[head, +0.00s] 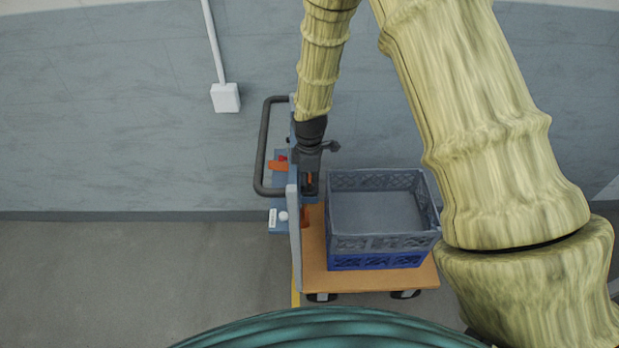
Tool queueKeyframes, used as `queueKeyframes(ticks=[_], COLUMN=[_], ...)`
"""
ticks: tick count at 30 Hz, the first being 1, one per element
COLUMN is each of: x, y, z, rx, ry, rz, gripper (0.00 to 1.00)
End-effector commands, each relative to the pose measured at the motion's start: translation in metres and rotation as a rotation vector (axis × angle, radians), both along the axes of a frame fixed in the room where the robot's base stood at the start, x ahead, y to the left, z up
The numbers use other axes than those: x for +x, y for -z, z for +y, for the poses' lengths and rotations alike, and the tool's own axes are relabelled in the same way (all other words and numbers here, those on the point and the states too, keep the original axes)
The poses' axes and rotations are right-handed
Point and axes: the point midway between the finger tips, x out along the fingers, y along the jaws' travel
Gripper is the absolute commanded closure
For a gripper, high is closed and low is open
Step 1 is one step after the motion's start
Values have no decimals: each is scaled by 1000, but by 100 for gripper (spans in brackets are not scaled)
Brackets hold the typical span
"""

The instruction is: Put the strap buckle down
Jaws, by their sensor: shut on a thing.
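My gripper (308,176) points down beside the upright panel (294,240) of a trolley, just left of the crates. It is shut on a small dark piece with an orange part, which I take to be the strap buckle (309,182). The buckle is small and partly covered by the fingers, so its shape and any contact with the panel cannot be told. An orange part (278,166) with a red bit above it shows on the left side of the panel.
A grey crate (383,243) sits on a blue crate (375,262) on the trolley's orange deck (318,280). A dark tube handle (263,150) rises at the trolley's left. A white wall box (225,97) hangs behind. The floor at left is clear.

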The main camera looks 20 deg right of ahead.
Motion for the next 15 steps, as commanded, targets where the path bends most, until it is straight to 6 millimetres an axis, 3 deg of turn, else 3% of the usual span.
queueKeyframes(ticks=[9, 10, 13, 15], x=[0, 0, 0, 0], y=[3, 3, 3, 3], z=[0, 0, 0, 0], rx=[0, 0, 0, 0], ry=[0, 0, 0, 0], rz=[0, 0, 0, 0], gripper=[91, 63, 45, 43])
